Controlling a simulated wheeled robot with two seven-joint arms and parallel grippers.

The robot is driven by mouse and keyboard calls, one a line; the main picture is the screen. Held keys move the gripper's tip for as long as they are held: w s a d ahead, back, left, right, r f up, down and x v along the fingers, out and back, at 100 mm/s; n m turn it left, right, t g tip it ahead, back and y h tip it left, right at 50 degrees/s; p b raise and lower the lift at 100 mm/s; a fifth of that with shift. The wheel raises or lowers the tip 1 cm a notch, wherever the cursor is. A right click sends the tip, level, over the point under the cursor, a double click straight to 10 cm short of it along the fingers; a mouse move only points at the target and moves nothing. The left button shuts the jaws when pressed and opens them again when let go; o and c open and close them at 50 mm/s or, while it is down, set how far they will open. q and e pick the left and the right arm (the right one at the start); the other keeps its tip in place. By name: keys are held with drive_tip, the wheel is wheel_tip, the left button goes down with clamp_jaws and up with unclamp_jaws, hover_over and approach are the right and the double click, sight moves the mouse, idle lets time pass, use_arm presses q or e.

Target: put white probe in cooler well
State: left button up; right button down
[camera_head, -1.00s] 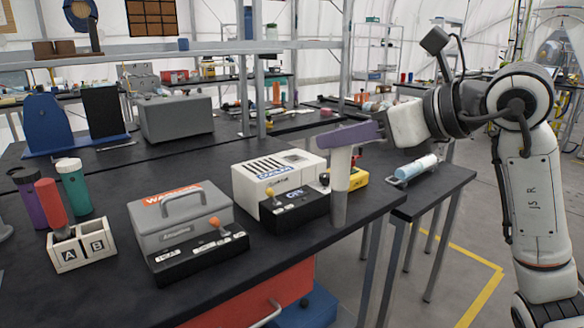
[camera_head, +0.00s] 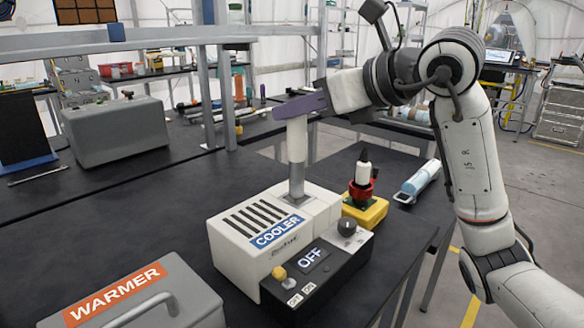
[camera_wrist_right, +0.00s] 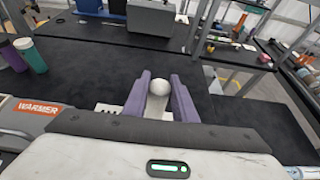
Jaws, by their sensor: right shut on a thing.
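The white probe (camera_head: 297,138) is upright, with a grey lower end. The white cooler (camera_head: 238,235) stands on the dark bench, with a vented top, a COOLER label and a front panel reading OFF. The probe's grey tip meets the cooler's top at the well (camera_head: 293,199). The tip hides most of the opening, and I cannot tell how far inside it is. My left gripper is out of view.
A grey warmer (camera_head: 140,298) stands at front left. A yellow base (camera_head: 366,211) with a red ring and a white, black-tipped piece is close right of the cooler. A grey case (camera_head: 115,132) stands at back left.

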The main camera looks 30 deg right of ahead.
sight(304, 141)
drive_tip(key=shift+f+b, duration=0.45)
drive_tip(key=shift+f, duration=2.55)
drive_tip(key=shift+f, duration=0.15)
drive_tip(key=c, duration=1.5)
unclamp_jaws()
drive_tip(key=shift+o, duration=0.2)
drive_tip(key=shift+r, duration=0.2)
drive_tip(key=v, duration=1.2)
